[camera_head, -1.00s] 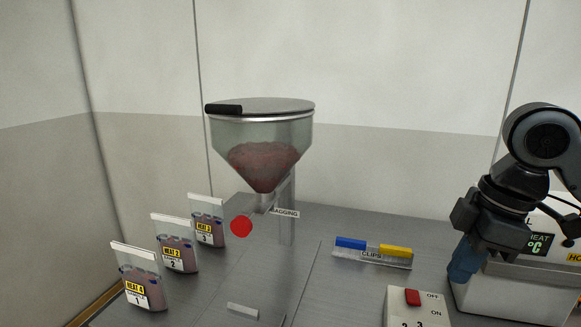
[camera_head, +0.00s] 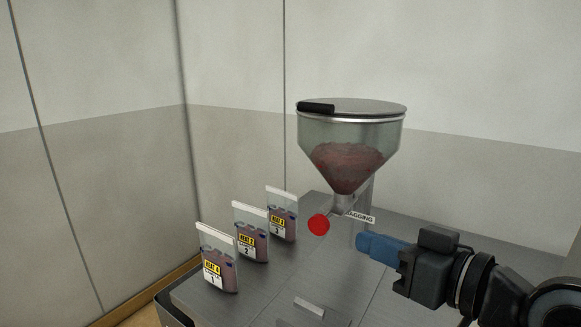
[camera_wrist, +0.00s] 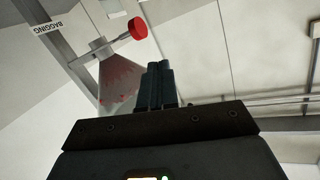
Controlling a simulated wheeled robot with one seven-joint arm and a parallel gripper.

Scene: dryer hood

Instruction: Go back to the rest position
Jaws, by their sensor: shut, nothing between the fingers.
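My gripper (camera_head: 366,243) is in the head view at the lower right, with blue fingers pointing left. The fingers are shut and empty. They are right of and below the red knob (camera_head: 318,225) of the hopper (camera_head: 348,145), apart from it as far as I can tell. In the wrist view my gripper's dark fingers (camera_wrist: 159,80) are together, with the hopper (camera_wrist: 117,82) and its red knob (camera_wrist: 138,27) beyond them to the left.
Several upright bags stand along the left of the grey bench: bag 1 (camera_head: 217,262), bag 2 (camera_head: 250,235) and bag 3 (camera_head: 281,216). A small pale block (camera_head: 309,308) is at the front. A BAGGING label (camera_head: 360,217) is by the spout. Walls close in behind and left.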

